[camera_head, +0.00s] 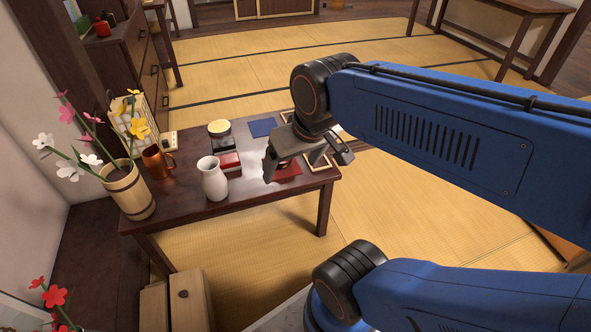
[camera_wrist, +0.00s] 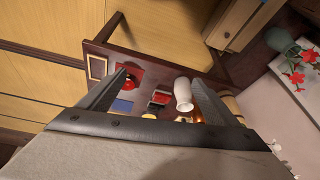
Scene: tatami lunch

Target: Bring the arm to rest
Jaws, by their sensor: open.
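My gripper (camera_head: 309,160) is above the right end of the dark low table (camera_head: 256,205). Its jaws are apart with nothing between them in the head view. In the wrist view my gripper (camera_wrist: 160,92) shows two spread fingers, with the table beyond them. My blue arm reaches in from the right of the head view. Under the gripper lies a red square with something on it (camera_head: 287,172), partly hidden by a finger. In the wrist view a red round thing (camera_wrist: 130,74) lies on that square.
A framed tray (camera_head: 322,164) lies at the right edge.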

